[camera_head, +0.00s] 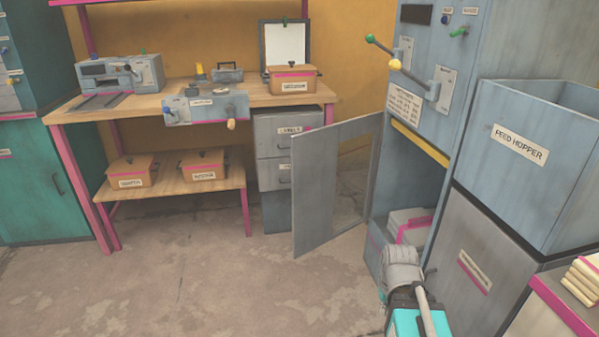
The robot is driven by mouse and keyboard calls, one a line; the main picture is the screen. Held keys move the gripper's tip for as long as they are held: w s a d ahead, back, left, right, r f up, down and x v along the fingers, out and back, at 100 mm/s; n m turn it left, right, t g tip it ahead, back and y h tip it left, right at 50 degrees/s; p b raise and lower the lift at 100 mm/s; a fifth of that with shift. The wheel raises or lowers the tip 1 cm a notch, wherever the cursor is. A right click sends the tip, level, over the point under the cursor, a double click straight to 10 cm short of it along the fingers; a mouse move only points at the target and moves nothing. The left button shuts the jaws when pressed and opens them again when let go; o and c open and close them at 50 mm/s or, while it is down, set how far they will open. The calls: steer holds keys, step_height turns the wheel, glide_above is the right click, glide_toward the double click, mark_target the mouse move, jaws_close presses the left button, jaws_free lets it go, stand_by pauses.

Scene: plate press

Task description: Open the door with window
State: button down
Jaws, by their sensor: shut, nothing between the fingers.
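The grey door with a window (312,190) stands swung out from the blue-grey press cabinet (445,150), its free edge toward the left. Floor and wall show through its window opening. The cabinet's lower bay is exposed, with a pale block and a pink-edged part (412,228) inside. My gripper (403,258) is at the lower right, in front of the bottom of the bay. It is shut and empty, and apart from the door's free edge. My arm hides part of the cabinet base, and the fingertips are hard to make out.
Levers with green and yellow knobs (392,64) stick out from the press above the bay. A feed hopper (530,150) stands to the right. A wooden workbench (150,100) and grey drawers (278,145) stand behind the door. The floor at left is clear.

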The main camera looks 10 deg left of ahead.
steer(key=shift+w+a, duration=0.15)
steer(key=shift+a, duration=0.05)
steer(key=w+r+m+t+h+b, duration=0.1)
steer(key=w+r+t+h, duration=0.2)
steer(key=w, duration=0.5)
steer(key=w+d+r+m+t, duration=0.1)
steer(key=w+r+t, duration=0.2)
steer(key=w+t, duration=0.35)
steer(key=w+r+m+t+h+b, duration=0.1)
steer(key=w+r+t+h, duration=0.15)
steer(key=w, duration=0.65)
steer(key=w+a+r+n+t+y, duration=0.3)
steer(key=w+a+r+t+y, duration=0.25)
steer(key=a+r, duration=0.2)
steer(key=a+n+g+y+b, duration=0.1)
steer(key=a+n+g+y, duration=0.2)
steer(key=a+n+y, duration=0.4)
steer(key=w+a+y, duration=0.1)
steer(key=a+y, duration=0.2)
steer(key=a, duration=0.3)
steer(key=shift+a+f+y, duration=0.3)
steer(key=shift+a+f, duration=0.1)
